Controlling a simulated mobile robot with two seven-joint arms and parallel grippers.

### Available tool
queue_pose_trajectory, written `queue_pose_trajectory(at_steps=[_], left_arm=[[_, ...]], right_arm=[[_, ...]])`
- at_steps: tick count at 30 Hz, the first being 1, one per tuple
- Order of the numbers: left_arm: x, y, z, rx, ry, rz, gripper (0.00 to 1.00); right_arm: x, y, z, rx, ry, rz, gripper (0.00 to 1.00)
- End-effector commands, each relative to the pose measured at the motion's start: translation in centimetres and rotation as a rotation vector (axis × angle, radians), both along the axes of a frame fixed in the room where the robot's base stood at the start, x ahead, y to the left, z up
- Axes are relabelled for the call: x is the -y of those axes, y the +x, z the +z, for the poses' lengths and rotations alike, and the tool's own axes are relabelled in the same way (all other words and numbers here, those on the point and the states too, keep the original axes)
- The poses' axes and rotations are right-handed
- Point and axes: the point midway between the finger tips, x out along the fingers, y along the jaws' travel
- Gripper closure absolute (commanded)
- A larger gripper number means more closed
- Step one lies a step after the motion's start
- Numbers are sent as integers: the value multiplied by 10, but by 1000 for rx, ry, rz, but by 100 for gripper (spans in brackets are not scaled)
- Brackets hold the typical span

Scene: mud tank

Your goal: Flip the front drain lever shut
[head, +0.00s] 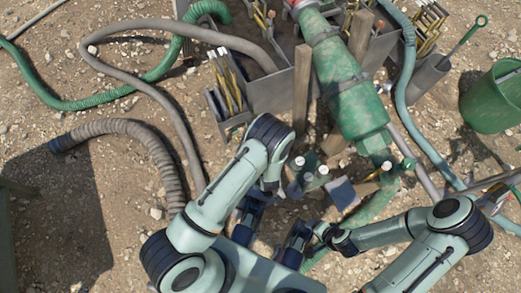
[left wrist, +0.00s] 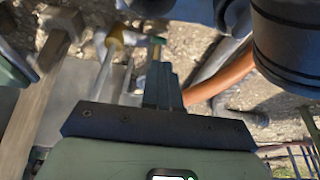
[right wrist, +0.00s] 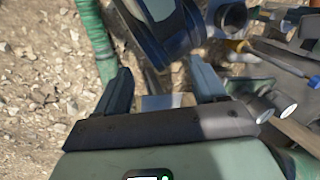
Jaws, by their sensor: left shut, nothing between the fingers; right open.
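In the head view a small yellow-handled piece with a white end (head: 373,174) lies beside the lower end of the green tank (head: 345,90); it may be the drain lever, but I cannot tell if it is open or shut. A yellow handle (left wrist: 112,45) also shows in the left wrist view, left of my left gripper (left wrist: 160,72), which is shut and empty. My right gripper (right wrist: 160,75) is open and empty, its fingers apart over the ground. A yellow-orange handle (right wrist: 238,46) shows to its right. My fingertips are hard to make out in the head view.
Grey cylinders with white ends (right wrist: 285,108) stand right of my right gripper. A ribbed hose (head: 130,130) lies at left on the gravel. A green bucket (head: 492,100) stands at far right. An orange hose (left wrist: 225,72) curves right of my left gripper.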

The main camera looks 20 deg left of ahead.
Motion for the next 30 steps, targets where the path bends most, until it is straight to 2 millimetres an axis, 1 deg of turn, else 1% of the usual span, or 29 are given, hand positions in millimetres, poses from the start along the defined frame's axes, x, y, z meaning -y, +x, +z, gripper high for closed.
queue_pose_trajectory(at_steps=[5, 8, 14, 21, 25, 30], left_arm=[[-1, 1, 0, -3, 0, 3, 100], [-7, 3, -1, -17, -1, 10, 100], [-27, 17, 0, -85, -34, 29, 100], [-52, 39, 7, -132, -113, 24, 100], [-60, 48, 11, -134, -144, 12, 100], [-63, 52, 13, -134, -159, 2, 100]], right_arm=[[0, 0, 0, 1, 0, 0, 30], [1, 2, -2, 5, -2, -3, 30], [5, 9, -8, 23, -12, -11, 30], [9, 19, -15, 49, -24, -21, 30], [11, 22, -17, 57, -28, -24, 30], [11, 23, -17, 61, -30, -25, 30]])
